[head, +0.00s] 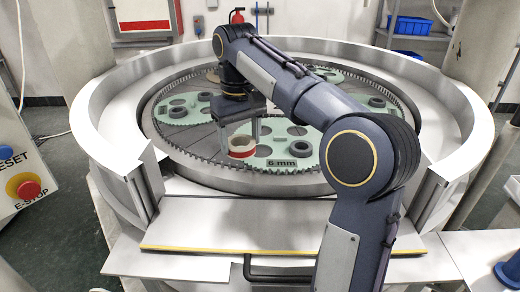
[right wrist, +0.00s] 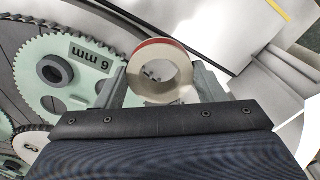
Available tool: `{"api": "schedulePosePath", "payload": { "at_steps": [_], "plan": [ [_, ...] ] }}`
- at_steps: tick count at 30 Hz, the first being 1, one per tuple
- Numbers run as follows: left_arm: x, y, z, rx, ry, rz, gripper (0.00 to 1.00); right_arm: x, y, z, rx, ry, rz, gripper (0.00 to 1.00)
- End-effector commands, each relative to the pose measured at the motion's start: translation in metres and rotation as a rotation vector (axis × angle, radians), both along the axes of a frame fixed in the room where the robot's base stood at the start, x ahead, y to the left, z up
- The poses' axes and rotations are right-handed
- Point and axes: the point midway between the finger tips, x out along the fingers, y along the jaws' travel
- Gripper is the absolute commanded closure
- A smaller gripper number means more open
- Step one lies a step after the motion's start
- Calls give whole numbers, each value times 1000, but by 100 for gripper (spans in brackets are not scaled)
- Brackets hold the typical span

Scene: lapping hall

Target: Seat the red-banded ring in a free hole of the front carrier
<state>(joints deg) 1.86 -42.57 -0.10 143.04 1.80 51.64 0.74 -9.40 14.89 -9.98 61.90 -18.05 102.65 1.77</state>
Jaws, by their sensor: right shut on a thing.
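The red-banded ring (head: 241,154) is pale with a red band around its upper part. My right gripper (head: 240,138) is shut on it from above, with one finger on each side; the right wrist view shows the ring (right wrist: 137,72) between the fingers. A dark ring (head: 296,130) sits in the carrier, also visible in the right wrist view (right wrist: 42,72). My left gripper is not in view.
Other green carriers (head: 184,107) with dark rings lie around the lapping plate. A toothed outer ring and a raised metal rim (head: 115,135) surround them. A control box with an E-stop (head: 25,187) stands at the left. A flat metal ledge (head: 225,220) lies in front.

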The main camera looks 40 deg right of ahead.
Motion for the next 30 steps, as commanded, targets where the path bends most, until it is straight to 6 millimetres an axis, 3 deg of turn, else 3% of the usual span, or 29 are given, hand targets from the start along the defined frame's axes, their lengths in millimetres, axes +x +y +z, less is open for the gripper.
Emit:
{"api": "schedulePosePath", "payload": {
  "at_steps": [1, 3, 6, 9, 14, 24, 30],
  "plan": [
    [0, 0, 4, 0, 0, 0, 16, -5, -32, 4, 0, 1, -55, 67],
    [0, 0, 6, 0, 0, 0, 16, -13, -65, 7, 0, 1, -101, 67],
    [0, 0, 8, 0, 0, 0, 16, -25, -100, 10, 1, 1, -153, 67],
    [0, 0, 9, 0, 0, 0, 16, -34, -121, 12, 1, 0, -183, 67],
    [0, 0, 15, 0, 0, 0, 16, -28, -132, 9, 2, 3, -195, 67],
    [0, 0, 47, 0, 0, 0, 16, 52, -138, -24, 2, 6, -196, 67],
    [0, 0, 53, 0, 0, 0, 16, 81, -139, -62, 3, 4, -196, 67]
  ]
}}
